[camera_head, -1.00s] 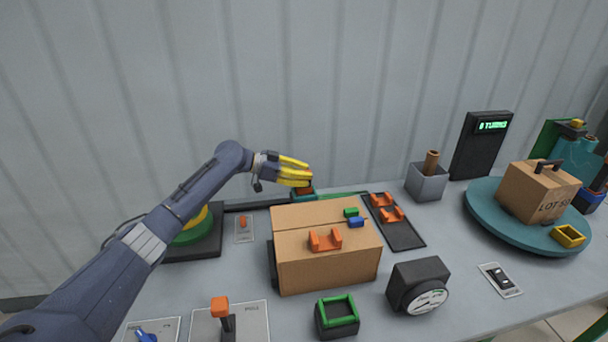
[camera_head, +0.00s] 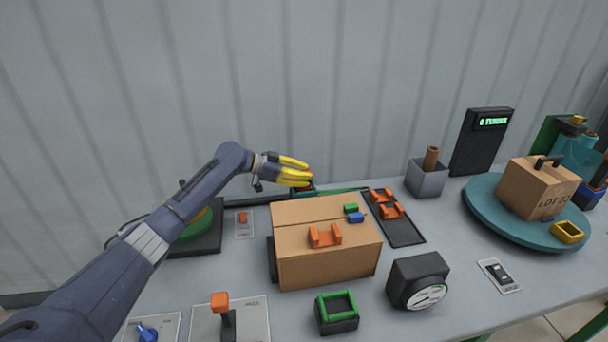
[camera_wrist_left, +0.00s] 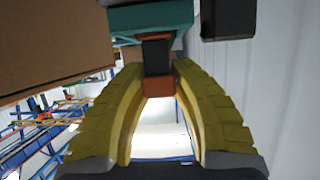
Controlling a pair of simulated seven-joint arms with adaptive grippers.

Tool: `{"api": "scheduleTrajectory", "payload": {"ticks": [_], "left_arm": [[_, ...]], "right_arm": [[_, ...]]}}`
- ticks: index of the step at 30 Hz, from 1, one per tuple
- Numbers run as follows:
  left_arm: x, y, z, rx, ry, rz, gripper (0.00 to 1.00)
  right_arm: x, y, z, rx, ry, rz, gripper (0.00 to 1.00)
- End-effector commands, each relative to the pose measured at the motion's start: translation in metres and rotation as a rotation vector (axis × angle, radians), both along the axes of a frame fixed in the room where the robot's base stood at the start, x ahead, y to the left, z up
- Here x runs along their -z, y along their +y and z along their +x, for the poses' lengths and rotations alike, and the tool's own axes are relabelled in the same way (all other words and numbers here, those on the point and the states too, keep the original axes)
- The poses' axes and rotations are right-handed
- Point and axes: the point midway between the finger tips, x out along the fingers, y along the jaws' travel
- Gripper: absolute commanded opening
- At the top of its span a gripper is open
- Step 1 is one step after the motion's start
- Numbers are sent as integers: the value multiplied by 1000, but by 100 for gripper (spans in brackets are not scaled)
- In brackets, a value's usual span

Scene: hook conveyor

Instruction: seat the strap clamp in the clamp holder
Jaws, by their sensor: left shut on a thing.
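In the head view my left gripper (camera_head: 308,180) has its yellow fingers at the back of the table, behind the cardboard box (camera_head: 325,262). In the left wrist view the fingers (camera_wrist_left: 160,100) are closed around a dark stem with an orange-red end (camera_wrist_left: 159,87), which may be part of the strap clamp. The stem stands against a teal block (camera_wrist_left: 150,18), possibly the clamp holder. I cannot tell whether the held piece is joined to the block or only touches it. Fingers and box hide most of this spot in the head view. My right gripper is not in view.
The box carries an orange bracket (camera_head: 325,236) and small green and blue pieces. A dark tray (camera_head: 406,232) with orange brackets lies to its right. A round turntable (camera_head: 495,218) holds another box. A lever plate (camera_head: 248,318), gauge (camera_head: 418,283) and green frame (camera_head: 337,307) stand in front.

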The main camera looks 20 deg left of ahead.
Motion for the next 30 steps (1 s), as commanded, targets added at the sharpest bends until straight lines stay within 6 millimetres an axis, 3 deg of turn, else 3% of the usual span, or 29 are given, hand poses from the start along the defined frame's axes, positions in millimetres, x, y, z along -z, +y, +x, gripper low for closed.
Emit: {"api": "scheduleTrajectory", "payload": {"ticks": [4, 5, 11, 22, 30], "left_arm": [[0, 0, 0, 0, 0, -1, 0], [0, 0, 0, 0, 0, -1, 27], [0, 0, 0, 0, 0, 0, 50], [-2, 6, -3, -1, 0, 1, 50], [-18, 41, -20, -1, -1, 3, 50]], "right_arm": [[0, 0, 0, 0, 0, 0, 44], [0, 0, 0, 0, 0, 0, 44], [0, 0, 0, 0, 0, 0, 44], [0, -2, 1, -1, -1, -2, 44], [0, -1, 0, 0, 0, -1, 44]]}}
